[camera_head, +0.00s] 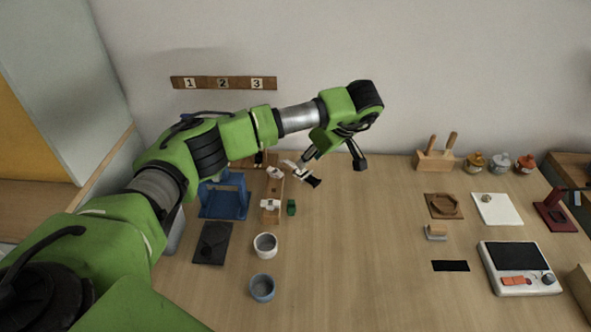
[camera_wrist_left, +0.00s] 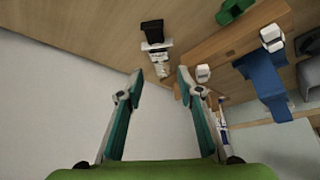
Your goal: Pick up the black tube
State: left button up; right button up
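A tube with a black end (camera_head: 314,182) and a white body lies on the table just right of a wooden rack (camera_head: 271,216). In the left wrist view its black end (camera_wrist_left: 152,30) points away from me, and its white part reaches back toward the space between my fingertips. My left gripper (camera_head: 332,162) is open and empty, above and near the tube; its fingers (camera_wrist_left: 159,74) stand apart on both sides of the white end. I cannot tell the exact height gap. My right gripper is not in view.
White-capped items sit on the rack, with a small green block (camera_head: 291,207) beside it. A blue stand (camera_head: 224,205), a dark mat (camera_head: 212,244), a white cup (camera_head: 265,245) and a blue cup (camera_head: 262,287) stand nearby. The table's middle is clear. A scale (camera_head: 520,288) stands right.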

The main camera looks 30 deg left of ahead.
aim_at(298, 171)
pick_arm(q)
jog(key=p+x, duration=0.1)
jog(key=x, duration=0.6)
jog(key=shift+a+f, duration=0.1)
jog(key=shift+f, duration=0.15)
grip_shut()
jog(key=shift+r, duration=0.2)
